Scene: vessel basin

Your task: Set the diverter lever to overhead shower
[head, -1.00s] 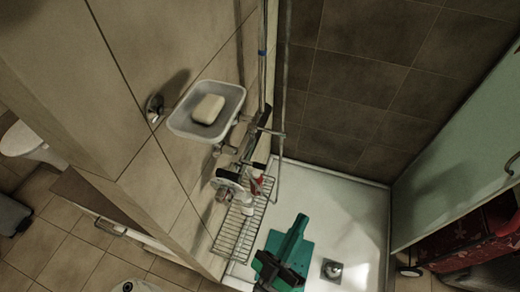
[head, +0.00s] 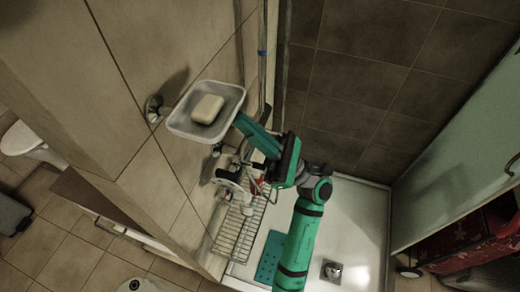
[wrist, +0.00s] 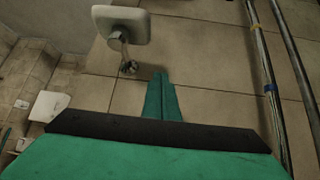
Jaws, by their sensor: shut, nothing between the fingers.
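My gripper (head: 240,121) is shut and empty. Its green fingers point up and left in the head view, ending close to the right edge of the soap dish. In the wrist view the closed fingertips (wrist: 160,76) show against the tiled wall. I cannot pick out the diverter lever in either view now. The riser pipe (head: 262,60) runs up the wall above the fittings and shows at the right in the wrist view (wrist: 268,85).
A grey soap dish (head: 180,122) with a soap bar (head: 208,109) juts from the wall beside my fingers. A wire rack (head: 237,235) with a red and white bottle hangs below. A glass panel (head: 455,140) stands right; the white shower tray (head: 350,225) is open.

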